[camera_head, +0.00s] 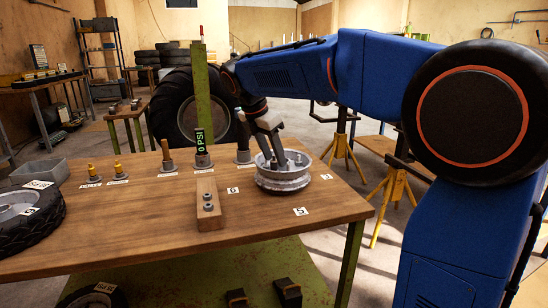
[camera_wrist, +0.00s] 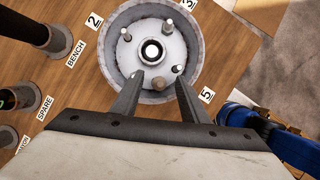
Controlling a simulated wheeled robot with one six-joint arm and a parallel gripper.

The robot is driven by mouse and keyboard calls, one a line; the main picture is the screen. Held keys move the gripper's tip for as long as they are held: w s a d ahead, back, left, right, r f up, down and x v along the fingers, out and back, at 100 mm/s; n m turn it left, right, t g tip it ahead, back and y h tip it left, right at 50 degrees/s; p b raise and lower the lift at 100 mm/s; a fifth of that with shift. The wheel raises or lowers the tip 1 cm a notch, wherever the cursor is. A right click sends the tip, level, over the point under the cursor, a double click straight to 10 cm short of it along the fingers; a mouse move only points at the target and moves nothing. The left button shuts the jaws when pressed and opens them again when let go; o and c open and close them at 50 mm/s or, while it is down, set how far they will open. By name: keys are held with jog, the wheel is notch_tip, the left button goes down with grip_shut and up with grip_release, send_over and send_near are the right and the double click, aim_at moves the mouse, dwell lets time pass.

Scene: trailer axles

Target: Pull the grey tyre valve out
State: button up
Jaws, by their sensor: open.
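A silvery wheel rim (camera_head: 284,180) lies flat on the wooden table, near its right end. In the wrist view the rim (camera_wrist: 194,19) has a bright round hub (camera_wrist: 151,51) in its middle and several short pegs around it. One peg is a thin grey one (camera_wrist: 177,69); a stubby, brownish-topped peg (camera_wrist: 158,84) stands nearer to me. I cannot tell for certain which is the grey tyre valve. My gripper (camera_wrist: 158,79) is open, its fingers over the near side of the rim, either side of the stubby peg. Nothing is held. It also shows in the head view (camera_head: 273,159).
A wooden block (camera_head: 208,217) with small metal parts lies left of the rim. Several stands with upright parts line the back of the table (camera_head: 130,215), one with a "0 PSI" display (camera_head: 200,141). A tyre (camera_head: 35,222) and a grey bin (camera_head: 40,172) are at the left.

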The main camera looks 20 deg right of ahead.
jog(key=shift+d+f, duration=0.15)
jog(key=shift+f, duration=0.3)
grip_shut()
jog(key=shift+w, duration=0.1)
jog(key=shift+r, duration=0.25)
jog(key=shift+r, duration=0.35)
jog(key=shift+r, duration=0.2)
jog(key=shift+r, duration=2.35)
